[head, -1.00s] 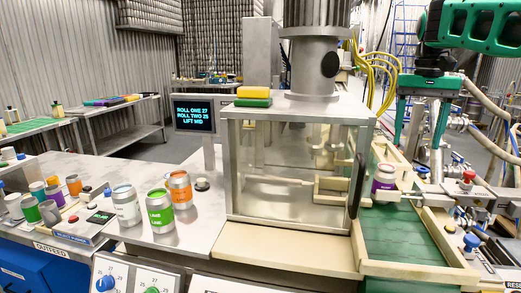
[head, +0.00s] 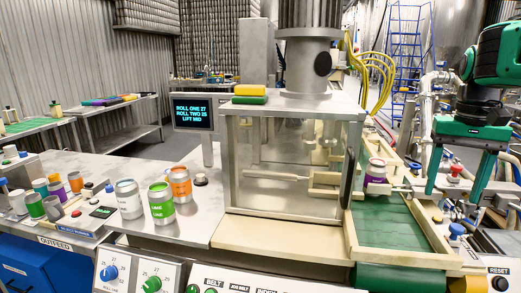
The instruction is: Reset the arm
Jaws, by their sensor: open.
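My gripper (head: 456,192) is at the right in the head view, green with two long fingers pointing down. It is open, with nothing between its fingers. It hangs to the right of the can seamer (head: 290,160), over the valves and fittings beside the green infeed belt (head: 390,232). A purple-labelled can (head: 376,172) stands upright at the far end of that belt, next to the seamer's door, apart from my gripper.
A green can (head: 161,205), a white can (head: 129,200) and an orange can (head: 179,183) stand on the steel table left of the seamer. A screen (head: 193,115) stands behind them. A black reset button (head: 499,283) is at the lower right.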

